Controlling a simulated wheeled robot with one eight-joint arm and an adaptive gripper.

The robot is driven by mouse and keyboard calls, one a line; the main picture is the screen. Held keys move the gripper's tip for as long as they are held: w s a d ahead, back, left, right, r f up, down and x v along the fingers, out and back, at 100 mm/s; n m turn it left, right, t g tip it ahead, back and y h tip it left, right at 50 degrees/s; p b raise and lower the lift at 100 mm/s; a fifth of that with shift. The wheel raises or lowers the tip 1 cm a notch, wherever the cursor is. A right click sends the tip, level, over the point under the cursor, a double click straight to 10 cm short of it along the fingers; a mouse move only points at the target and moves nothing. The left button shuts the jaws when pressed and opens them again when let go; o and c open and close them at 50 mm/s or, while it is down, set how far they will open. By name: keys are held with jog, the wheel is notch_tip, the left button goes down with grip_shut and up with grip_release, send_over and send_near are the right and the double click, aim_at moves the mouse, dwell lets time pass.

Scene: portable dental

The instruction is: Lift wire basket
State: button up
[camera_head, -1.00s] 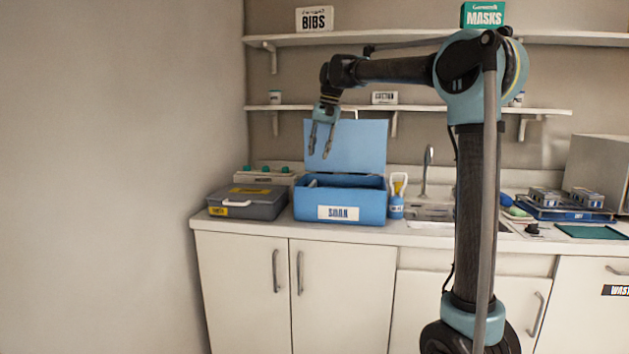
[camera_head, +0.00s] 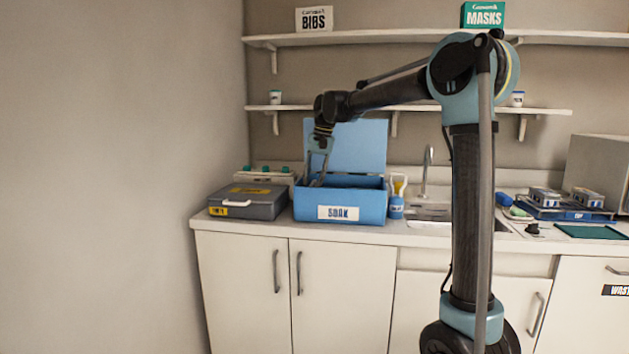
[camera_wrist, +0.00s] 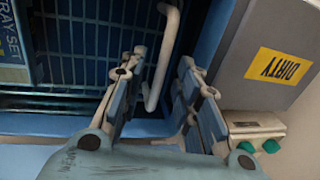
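The wire basket (camera_wrist: 75,50) shows in the wrist view as a dark grid inside the blue open-lidded SOAK box (camera_head: 298,205). A pale bar-shaped handle (camera_wrist: 165,50) rises at the basket's side near the box wall. My gripper (camera_wrist: 158,82) is open, with one finger on each side of the handle and visible gaps between. In the head view my gripper (camera_head: 318,170) points down into the left part of the box. The basket is hidden there by the box's front wall.
A grey case labelled DIRTY (camera_head: 248,208) stands left of the box, with a pale unit with green knobs (camera_head: 255,176) behind. The raised lid (camera_head: 360,145) stands behind the gripper. A blue cup (camera_head: 396,210) and a sink (camera_head: 430,213) are to the right.

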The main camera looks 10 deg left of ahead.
grip_shut()
notch_tip(320, 180, up, 8)
grip_release()
dwell(0.3)
notch_tip(320, 180, up, 12)
jog(key=d, duration=0.2)
jog(key=shift+d+f, duration=0.15)
jog(key=shift+f, duration=0.05)
